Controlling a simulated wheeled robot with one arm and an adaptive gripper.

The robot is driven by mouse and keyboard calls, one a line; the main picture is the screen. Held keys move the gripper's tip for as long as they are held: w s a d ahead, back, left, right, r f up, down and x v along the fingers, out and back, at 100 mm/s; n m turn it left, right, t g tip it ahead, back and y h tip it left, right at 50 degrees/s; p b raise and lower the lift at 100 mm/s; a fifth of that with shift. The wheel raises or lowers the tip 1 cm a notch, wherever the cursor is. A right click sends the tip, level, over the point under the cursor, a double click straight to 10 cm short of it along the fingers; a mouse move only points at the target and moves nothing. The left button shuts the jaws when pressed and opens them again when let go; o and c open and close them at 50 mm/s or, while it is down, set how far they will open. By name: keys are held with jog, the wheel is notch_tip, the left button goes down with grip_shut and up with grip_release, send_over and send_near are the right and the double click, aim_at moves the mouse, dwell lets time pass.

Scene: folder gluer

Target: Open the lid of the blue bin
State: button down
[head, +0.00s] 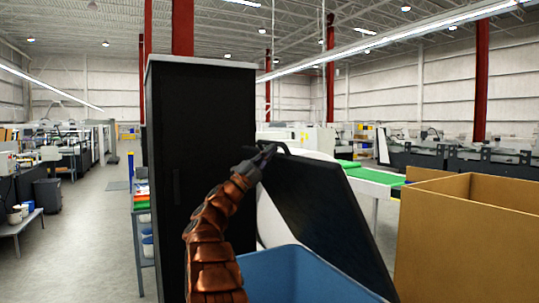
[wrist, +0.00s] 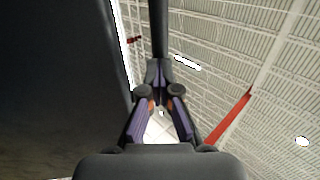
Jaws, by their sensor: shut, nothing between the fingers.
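The blue bin (head: 300,277) stands at the bottom centre of the head view, cut off by the frame's lower edge. Its dark lid (head: 325,205) is raised and tilted, with its upper end leaning left and its lower end by the bin's right side. My gripper (head: 268,152) is at the lid's upper left end, by a dark curved handle (head: 276,144). Whether it touches the handle is unclear. In the wrist view my gripper (wrist: 160,72) has its fingertips together, with nothing gripped. A dark bar (wrist: 158,30) extends beyond the tips.
A tall black cabinet (head: 205,150) stands just behind my arm on the left. A large open cardboard box (head: 465,235) is at the right. A table with a green top (head: 375,175) is behind the lid. Clear floor (head: 95,235) lies at the left.

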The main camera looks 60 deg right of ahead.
jog(key=shift+s, duration=0.1)
jog(key=b+v, duration=0.6)
jog(key=v, duration=0.8)
jog(key=shift+b, duration=0.3)
